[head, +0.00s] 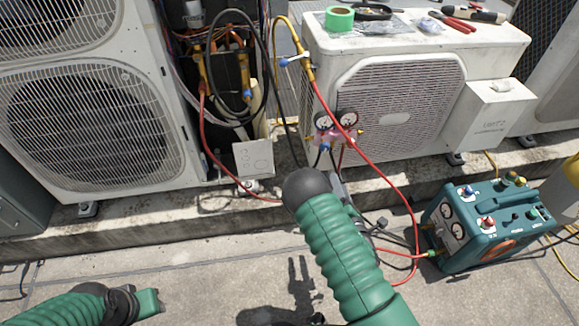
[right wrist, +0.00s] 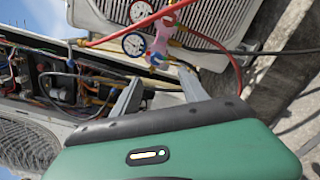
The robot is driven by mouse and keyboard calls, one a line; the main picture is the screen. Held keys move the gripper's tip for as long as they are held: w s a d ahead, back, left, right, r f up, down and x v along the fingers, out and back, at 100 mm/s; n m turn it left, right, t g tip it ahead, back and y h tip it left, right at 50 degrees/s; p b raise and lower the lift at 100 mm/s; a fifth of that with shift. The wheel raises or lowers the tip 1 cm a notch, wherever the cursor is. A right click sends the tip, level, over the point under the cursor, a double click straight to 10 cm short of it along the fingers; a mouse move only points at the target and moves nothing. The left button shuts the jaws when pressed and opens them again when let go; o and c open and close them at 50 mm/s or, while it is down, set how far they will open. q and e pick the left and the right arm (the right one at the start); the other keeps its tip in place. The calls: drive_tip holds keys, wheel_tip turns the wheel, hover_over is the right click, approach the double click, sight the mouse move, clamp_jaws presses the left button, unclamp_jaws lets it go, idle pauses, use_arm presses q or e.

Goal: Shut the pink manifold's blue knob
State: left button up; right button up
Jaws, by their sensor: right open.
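The pink manifold (head: 335,138) hangs in front of the right condenser, with two round gauges above it and hoses on it. It also shows in the right wrist view (right wrist: 160,38), beyond my fingers. A small blue knob (right wrist: 157,60) shows at its lower part there; it is too small to tell how far it is turned. My right gripper (right wrist: 160,92) is open and empty, its two grey fingers pointing towards the manifold, apart from it. In the head view my right forearm hides most of that gripper. My left gripper (head: 148,302) shows its green body at the lower left; its fingers cannot be made out.
A red hose (head: 385,180) loops from the manifold area down to a teal recovery machine (head: 480,240) at right. An open condenser (head: 95,125) with exposed wiring stands at left. Green tape (head: 339,19) and tools lie on the right condenser (head: 420,48). The front paving is mostly clear.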

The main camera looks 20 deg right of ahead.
sight(325, 150)
drive_tip(key=shift+n, duration=0.3)
drive_tip(key=b+x, duration=0.2)
drive_tip(key=x, duration=0.3)
drive_tip(key=b+x, duration=0.2)
drive_tip(key=x, duration=0.3)
drive_tip(key=b+x, duration=0.2)
drive_tip(key=x, duration=0.4)
drive_tip(key=shift+w+a, duration=0.1)
drive_tip(key=shift+a, duration=0.25)
drive_tip(key=shift+w+r, duration=0.15)
drive_tip(key=shift+w, duration=0.2)
clamp_jaws()
